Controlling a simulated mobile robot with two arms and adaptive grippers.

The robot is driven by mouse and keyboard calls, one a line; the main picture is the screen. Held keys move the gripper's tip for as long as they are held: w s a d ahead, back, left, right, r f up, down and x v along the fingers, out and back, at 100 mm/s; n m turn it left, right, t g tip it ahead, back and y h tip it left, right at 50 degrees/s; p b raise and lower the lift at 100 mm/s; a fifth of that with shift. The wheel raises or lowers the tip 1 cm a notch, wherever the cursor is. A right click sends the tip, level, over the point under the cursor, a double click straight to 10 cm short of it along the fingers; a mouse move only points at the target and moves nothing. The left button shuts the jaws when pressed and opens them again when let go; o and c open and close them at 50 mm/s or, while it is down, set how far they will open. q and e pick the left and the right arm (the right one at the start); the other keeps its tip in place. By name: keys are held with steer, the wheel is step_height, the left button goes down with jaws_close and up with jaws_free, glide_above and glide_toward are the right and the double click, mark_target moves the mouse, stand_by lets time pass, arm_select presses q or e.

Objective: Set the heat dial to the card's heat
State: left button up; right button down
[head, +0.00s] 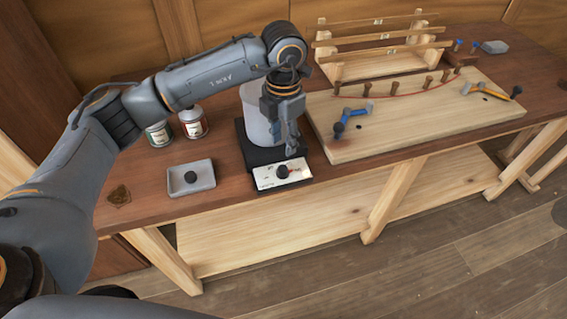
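The heat dial (282,171) is a small dark knob on a white panel with a red mark beside it. The panel (264,183) is on the front of a black heater base (247,152), which carries a pale grey cylinder (257,115). My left gripper (291,153) points down just above and behind the dial, close to it. I cannot tell whether it touches the dial or how far its fingers are apart. I cannot make out a heat card, and the panel's markings are too small to read. My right gripper is not in view.
A grey tray (205,182) with a dark round object lies left of the heater. Two cans (193,123) stand behind it. A wooden board (420,125) with pegs and blue-ended clamps is at right, with a plank rack (385,62) behind. The bench front edge is near the panel.

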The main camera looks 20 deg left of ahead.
mark_target(283, 167)
arm_select(q)
step_height(283, 167, down, 10)
steer(key=shift+r+p, duration=0.2)
steer(key=shift+p, duration=0.7)
steer(key=shift+c, duration=0.4)
jaws_close()
steer(key=shift+f+m+b, duration=0.2)
steer(key=shift+m+b, duration=0.3)
steer(key=shift+b, duration=0.35)
steer(key=shift+r+m, duration=0.2)
steer(key=shift+m, duration=0.1)
